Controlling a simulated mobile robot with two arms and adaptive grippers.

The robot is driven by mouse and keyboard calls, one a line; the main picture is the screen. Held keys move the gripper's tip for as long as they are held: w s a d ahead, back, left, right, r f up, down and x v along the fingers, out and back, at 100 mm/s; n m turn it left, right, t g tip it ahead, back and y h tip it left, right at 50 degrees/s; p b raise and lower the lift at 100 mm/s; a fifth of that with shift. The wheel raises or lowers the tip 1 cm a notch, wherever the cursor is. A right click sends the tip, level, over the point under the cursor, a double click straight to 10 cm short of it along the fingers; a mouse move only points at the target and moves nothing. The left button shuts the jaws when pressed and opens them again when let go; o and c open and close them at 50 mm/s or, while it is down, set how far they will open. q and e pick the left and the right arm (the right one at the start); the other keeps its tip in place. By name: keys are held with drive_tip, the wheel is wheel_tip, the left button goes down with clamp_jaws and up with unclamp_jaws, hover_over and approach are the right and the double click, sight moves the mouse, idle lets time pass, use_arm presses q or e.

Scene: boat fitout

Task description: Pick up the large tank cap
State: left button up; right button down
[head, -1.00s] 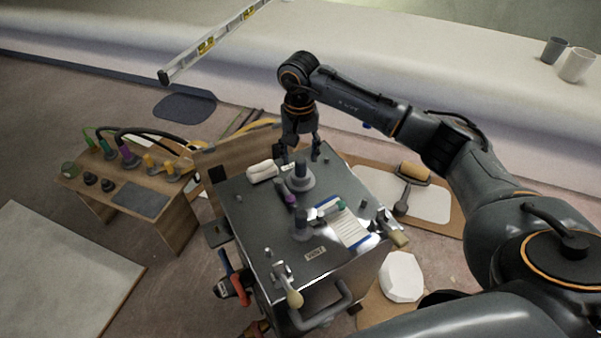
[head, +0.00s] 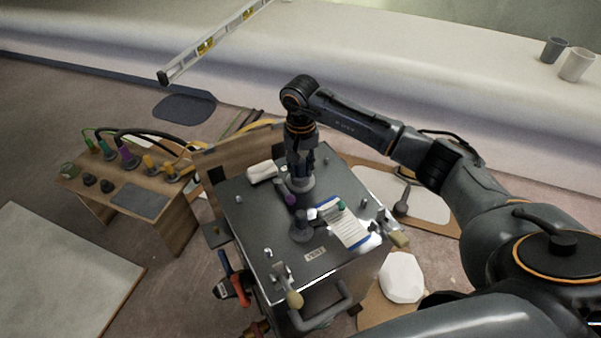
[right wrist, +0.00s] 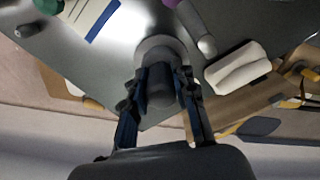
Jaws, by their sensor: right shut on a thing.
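The large tank cap (head: 302,188) is a grey round flange with an upright knob, seated on top of the dark metal tank (head: 255,215). My right gripper (head: 302,174) points down over it, with its fingers around the knob. In the right wrist view the fingers (right wrist: 158,84) are shut on the knob, one on each side, and the cap's flange (right wrist: 158,47) shows beyond them. The fingers hide part of the knob. A smaller grey cap (head: 301,229) stands nearer on the same top. My left gripper is not in view.
A purple-ended tool (head: 290,199) lies close beside the large cap. A wooden bench (head: 150,205) with hoses stands left. A white hull surface runs behind.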

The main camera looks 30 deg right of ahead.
sight(301, 162)
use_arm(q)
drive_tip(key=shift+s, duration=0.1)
use_arm(e)
drive_tip(key=shift+r, duration=0.1)
drive_tip(key=shift+r, duration=0.45)
wheel_tip(301, 162, up, 2)
drive_tip(key=shift+r, duration=0.25)
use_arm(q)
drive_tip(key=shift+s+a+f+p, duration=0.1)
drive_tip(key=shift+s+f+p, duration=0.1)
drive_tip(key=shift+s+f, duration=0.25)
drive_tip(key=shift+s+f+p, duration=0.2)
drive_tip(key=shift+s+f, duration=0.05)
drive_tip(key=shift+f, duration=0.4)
use_arm(e)
drive_tip(key=s+a+r, duration=0.8)
drive_tip(key=a+r, duration=0.1)
drive_tip(key=a, duration=0.2)
drive_tip(key=shift+a+r, duration=0.2)
drive_tip(key=shift+a, duration=0.05)
